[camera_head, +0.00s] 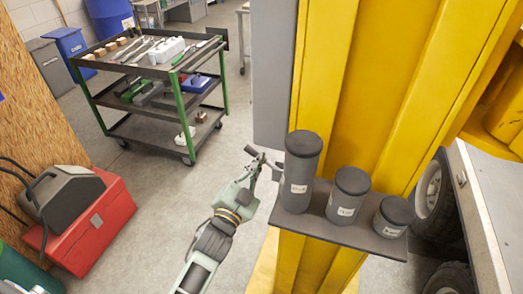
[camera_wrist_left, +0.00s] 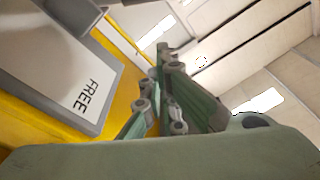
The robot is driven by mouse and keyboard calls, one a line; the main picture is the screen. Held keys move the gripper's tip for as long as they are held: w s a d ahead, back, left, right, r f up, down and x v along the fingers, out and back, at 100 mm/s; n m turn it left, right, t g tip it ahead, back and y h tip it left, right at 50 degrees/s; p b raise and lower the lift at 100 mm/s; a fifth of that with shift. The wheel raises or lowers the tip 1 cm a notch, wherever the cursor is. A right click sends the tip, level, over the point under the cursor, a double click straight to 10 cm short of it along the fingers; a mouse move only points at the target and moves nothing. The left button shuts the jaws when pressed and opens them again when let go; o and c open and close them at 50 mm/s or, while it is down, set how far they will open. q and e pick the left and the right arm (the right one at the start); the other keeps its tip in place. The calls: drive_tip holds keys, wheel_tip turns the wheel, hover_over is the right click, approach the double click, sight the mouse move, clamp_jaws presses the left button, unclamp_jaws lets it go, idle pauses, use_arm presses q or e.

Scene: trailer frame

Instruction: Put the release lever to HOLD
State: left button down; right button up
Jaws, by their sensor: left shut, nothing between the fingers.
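My left gripper (camera_head: 259,160) is shut and empty, just left of the yellow post and below the grey panel (camera_head: 272,75) in the head view. In the left wrist view its closed fingers (camera_wrist_left: 163,52) point up and away, to the right of a grey plate (camera_wrist_left: 50,75) marked FREE. A darker grey piece (camera_wrist_left: 70,12) crosses the top left corner there; I cannot tell whether it is the release lever. No HOLD marking is visible. Whether the fingers touch anything is unclear. My right gripper is not in view.
A yellow post (camera_head: 340,85) carries a small shelf (camera_head: 335,233) with three dark lidded canisters (camera_head: 298,185) close to my left gripper's right. A tool cart (camera_head: 150,75) stands behind. A red toolbox (camera_head: 95,225) is at left. Floor between them is clear.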

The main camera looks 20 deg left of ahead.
use_arm(q)
drive_tip(key=w+d+r+p, duration=0.1)
drive_tip(key=w, duration=0.8)
drive_tip(key=shift+s+a+f, duration=0.25)
drive_tip(key=shift+a+f, duration=0.3)
drive_tip(key=shift+f, duration=0.3)
drive_tip(key=shift+s+a+f, duration=0.2)
drive_tip(key=shift+a+f, duration=0.3)
drive_tip(key=shift+f, duration=0.3)
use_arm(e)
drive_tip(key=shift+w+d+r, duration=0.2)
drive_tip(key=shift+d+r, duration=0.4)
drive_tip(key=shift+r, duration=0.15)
use_arm(q)
drive_tip(key=shift+a+f, duration=0.1)
drive_tip(key=shift+a, duration=0.05)
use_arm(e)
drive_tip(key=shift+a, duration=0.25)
